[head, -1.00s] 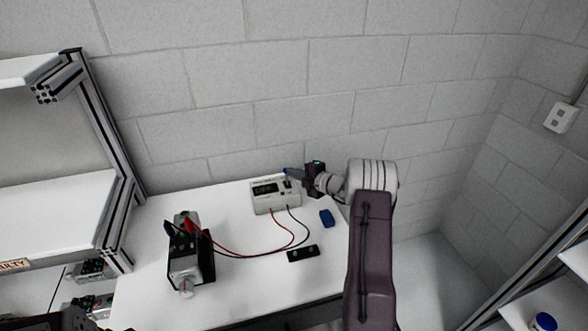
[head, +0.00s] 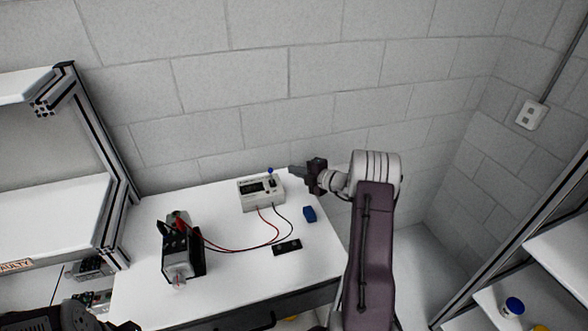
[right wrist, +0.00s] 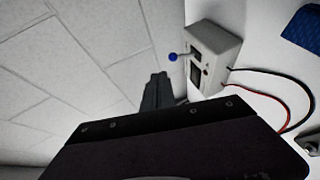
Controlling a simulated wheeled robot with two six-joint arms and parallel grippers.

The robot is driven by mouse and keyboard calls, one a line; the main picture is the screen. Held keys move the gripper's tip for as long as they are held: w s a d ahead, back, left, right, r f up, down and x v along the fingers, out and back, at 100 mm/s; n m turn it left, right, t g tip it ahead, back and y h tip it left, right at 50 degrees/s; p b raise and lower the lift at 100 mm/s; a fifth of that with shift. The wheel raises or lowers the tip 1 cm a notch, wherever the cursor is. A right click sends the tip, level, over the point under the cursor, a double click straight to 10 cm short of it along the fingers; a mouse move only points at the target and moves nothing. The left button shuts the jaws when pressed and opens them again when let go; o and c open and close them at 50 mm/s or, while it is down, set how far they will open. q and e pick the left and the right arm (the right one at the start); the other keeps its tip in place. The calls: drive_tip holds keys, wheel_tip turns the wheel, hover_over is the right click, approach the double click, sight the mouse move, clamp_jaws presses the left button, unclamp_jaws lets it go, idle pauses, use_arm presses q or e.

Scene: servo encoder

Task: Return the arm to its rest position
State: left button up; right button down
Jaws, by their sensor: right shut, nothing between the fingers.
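My right arm reaches up from the bottom in the head view. Its gripper (head: 294,170) is shut and empty. It hangs in the air by the back wall, just right of the white meter box (head: 260,194) and apart from it. The box has a dark display and a blue-tipped lever (head: 270,171) on top. In the right wrist view the shut fingers (right wrist: 157,90) point toward the wall, with the meter box (right wrist: 213,55) and its blue tip (right wrist: 173,57) to their right. A dark part of my left arm shows at the bottom left corner of the head view; its fingers cannot be made out.
Red and black leads run from the meter to a motor unit (head: 183,252) on the white table (head: 225,292). Shelves stand left and right. The air above the table is free.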

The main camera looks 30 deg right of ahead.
drive_tip(key=w+a+r+n+g+y, duration=0.1)
drive_tip(key=a+r+n+y, duration=0.1)
drive_tip(key=a+r, duration=0.35)
drive_tip(key=w+a+r+n+y, duration=0.1)
drive_tip(key=a+r+n+y, duration=0.15)
drive_tip(key=a, duration=0.65)
drive_tip(key=s+a+n+g+y, duration=0.1)
drive_tip(key=s+a+n+g, duration=0.55)
drive_tip(key=a, duration=0.75)
drive_tip(key=s+a+f+n+g+h, duration=0.1)
drive_tip(key=s+a+f+n+g, duration=0.1)
drive_tip(key=s+n, duration=0.55)
drive_tip(key=s+a+f+n+g+h, duration=0.2)
drive_tip(key=s+a+f+n, duration=0.1)
drive_tip(key=s+n, duration=0.4)
drive_tip(key=s+d+f+n+h, duration=0.3)
drive_tip(key=s+d+n, duration=0.3)
drive_tip(key=n, duration=0.7)
drive_tip(key=s+d+f+n+g+h, duration=0.1)
drive_tip(key=s+d+f+n+h, duration=0.2)
drive_tip(key=n, duration=1)
drive_tip(key=s+d+f, duration=0.1)
drive_tip(key=s+d, duration=0.2)
drive_tip(key=shift+s+n+b, duration=0.25)
drive_tip(key=shift+n+b, duration=0.05)
drive_tip(key=shift+n, duration=0.05)
